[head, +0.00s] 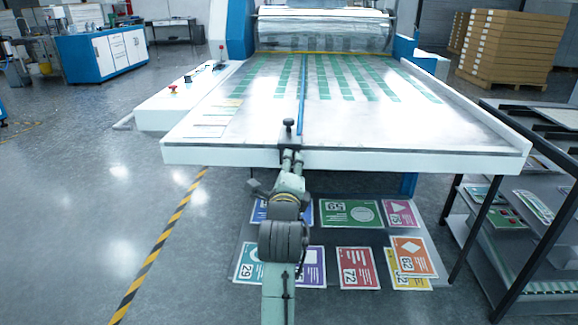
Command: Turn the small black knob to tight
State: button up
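A small black knob (289,124) stands on a dark clamp at the front edge of the laminator's feed table (400,137), near the near end of a blue guide bar (302,85). My gripper (292,154) is just below the knob in the picture, at the table's front edge. Its fingers point away from me toward the clamp. Its tips are small and partly merge with the dark clamp, so I cannot tell if they touch it or how far apart they are. No tight or loose marking is readable.
A white side ledge (172,103) with a red button is left of the table. A shelf of colourful printed cards (350,214) lies beneath the table. A dark rack (535,215) stands close on the right. The floor at left is open, with a yellow-black stripe (160,245).

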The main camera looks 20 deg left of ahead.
jog(key=v, duration=0.6)
jog(key=shift+r, duration=0.1)
